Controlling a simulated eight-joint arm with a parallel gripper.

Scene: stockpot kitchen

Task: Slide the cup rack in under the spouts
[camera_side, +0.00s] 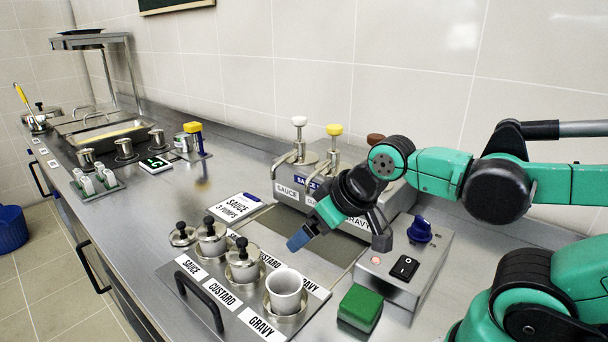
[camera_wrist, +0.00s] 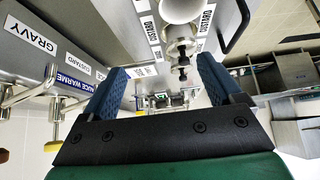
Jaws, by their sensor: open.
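The cup rack (camera_side: 187,264) is a grey metal plate on the counter, labelled sauce, custard and gravy, with a dark handle (camera_side: 199,302) at its front. A white cup (camera_side: 285,291) sits in the gravy place; lidded metal pots with black knobs (camera_side: 242,262) stand in the others. The spouts (camera_side: 283,163) are on the sauce warmer (camera_side: 316,190), behind the rack and apart from it. My gripper (camera_side: 299,239) is open and empty, above the counter between rack and warmer. In the wrist view my blue fingers (camera_wrist: 160,90) are spread; the cup (camera_wrist: 183,10) shows beyond them.
A control box (camera_side: 402,268) with a blue knob and black switch stands right of the warmer. A green block (camera_side: 360,308) is right of the rack. A sauce card (camera_side: 238,207) lies behind the rack. Pots, a scale and a yellow-topped item (camera_side: 193,138) stand at left.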

